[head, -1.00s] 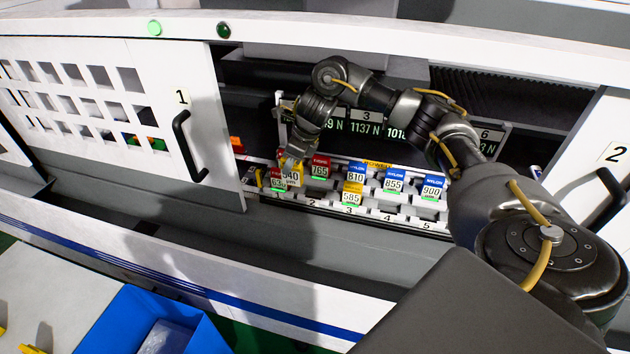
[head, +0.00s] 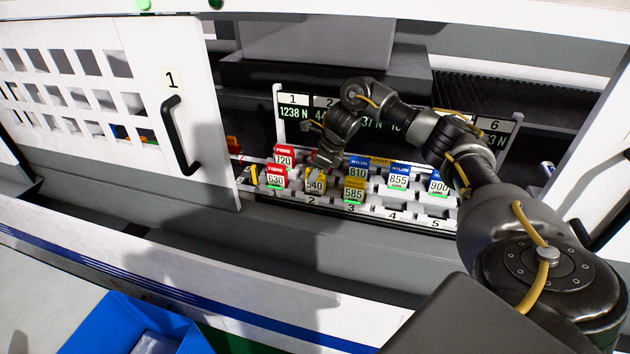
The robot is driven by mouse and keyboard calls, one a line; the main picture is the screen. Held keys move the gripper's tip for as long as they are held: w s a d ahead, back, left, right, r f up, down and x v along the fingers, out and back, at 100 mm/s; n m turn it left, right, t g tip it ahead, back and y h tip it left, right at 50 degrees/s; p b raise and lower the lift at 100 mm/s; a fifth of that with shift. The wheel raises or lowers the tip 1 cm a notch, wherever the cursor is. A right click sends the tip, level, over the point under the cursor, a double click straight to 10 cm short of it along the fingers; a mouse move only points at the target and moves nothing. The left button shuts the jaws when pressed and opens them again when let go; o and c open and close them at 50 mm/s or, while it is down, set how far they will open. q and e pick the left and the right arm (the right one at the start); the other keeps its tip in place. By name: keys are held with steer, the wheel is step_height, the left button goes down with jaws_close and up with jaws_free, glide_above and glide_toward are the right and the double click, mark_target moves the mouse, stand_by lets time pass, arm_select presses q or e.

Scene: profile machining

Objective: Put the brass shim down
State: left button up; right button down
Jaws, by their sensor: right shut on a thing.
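My right gripper (head: 321,164) reaches into the machine opening from the right, its fingers pointing down and partly hidden by its wrist. It is shut on a yellow brass shim marked 540 (head: 315,183). The shim is at the front of column 2 of the white slotted rack (head: 372,212), close to or in its slot; I cannot tell if it rests there. Another yellow block marked 585 (head: 353,190) stands in column 3. My left gripper is not in view.
Red blocks marked 720 (head: 283,156) and 630 (head: 275,176) stand in column 1. Blue blocks 810 (head: 357,170), 855 (head: 398,178) and 900 (head: 438,186) stand to the right. Doors 1 (head: 120,100) and 2 flank the opening. A blue bin (head: 108,325) is at the lower left.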

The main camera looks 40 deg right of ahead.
steer(key=shift+w+f, duration=0.1)
steer(key=shift+f, duration=0.05)
steer(key=c, duration=1.2)
jaws_free()
steer(key=shift+f, duration=0.1)
steer(key=shift+o, duration=0.2)
steer(key=shift+r, duration=0.25)
steer(key=p+v, duration=0.1)
steer(key=v, duration=1.1)
steer(key=shift+a+f, duration=0.1)
steer(key=shift+f, duration=0.05)
